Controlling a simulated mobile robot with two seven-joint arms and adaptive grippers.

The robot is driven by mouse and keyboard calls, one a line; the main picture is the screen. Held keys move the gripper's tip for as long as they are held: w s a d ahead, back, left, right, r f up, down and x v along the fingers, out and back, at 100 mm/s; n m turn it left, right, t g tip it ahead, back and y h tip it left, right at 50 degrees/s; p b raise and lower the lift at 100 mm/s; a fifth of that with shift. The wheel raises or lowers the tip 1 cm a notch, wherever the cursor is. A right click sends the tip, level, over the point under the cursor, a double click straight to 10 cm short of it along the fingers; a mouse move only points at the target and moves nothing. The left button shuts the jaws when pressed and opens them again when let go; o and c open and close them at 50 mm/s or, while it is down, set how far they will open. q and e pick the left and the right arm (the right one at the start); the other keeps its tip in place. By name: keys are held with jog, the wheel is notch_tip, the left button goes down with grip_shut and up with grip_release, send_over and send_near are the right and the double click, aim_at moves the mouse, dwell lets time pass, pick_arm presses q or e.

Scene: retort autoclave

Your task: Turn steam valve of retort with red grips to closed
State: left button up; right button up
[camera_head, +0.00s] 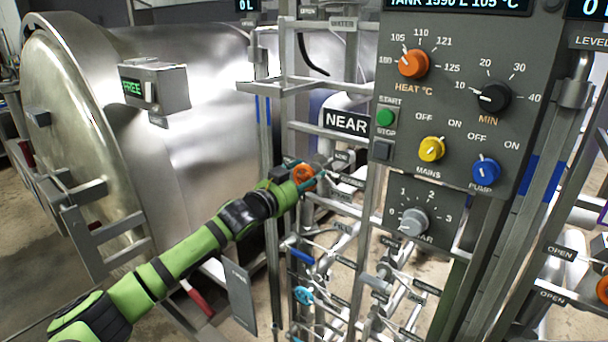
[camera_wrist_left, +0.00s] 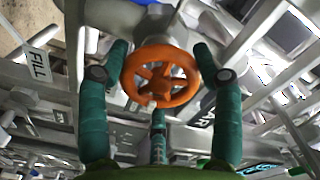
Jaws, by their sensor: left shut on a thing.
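An orange spoked handwheel (camera_head: 303,174) sits on a pipe valve on the rack, left of the control panel. My left gripper (camera_head: 306,175) reaches it from the lower left. My right gripper is not in view. A red grip (camera_head: 200,303) shows low down beyond my left forearm.
The steel retort vessel (camera_head: 185,90) stands at the left with a "FREE" box (camera_head: 154,88). The grey control panel (camera_head: 455,100) with knobs stands right of the handwheel, near a "NEAR" sign (camera_head: 347,122). Below are a blue lever (camera_head: 303,257), a light-blue handwheel (camera_head: 303,295) and crowded pipes.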

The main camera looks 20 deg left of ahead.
pick_arm(q)
jog(key=shift+d+r+m, duration=0.2)
jog(key=shift+r+m, duration=0.4)
jog(key=shift+r, duration=0.1)
jog(key=o, duration=1.2)
jog(key=shift+d+f, duration=0.1)
jog(key=shift+c, duration=0.2)
jog(key=shift+d+f, duration=0.1)
jog(key=shift+d, duration=0.05)
jog(key=shift+s+a+f, duration=0.3)
jog(key=shift+s+a, duration=0.15)
jog(key=shift+s, duration=0.25)
jog(key=v, duration=1)
jog(key=shift+s+r, duration=0.2)
jog(key=shift+s, duration=0.1)
jog(key=shift+d, duration=0.1)
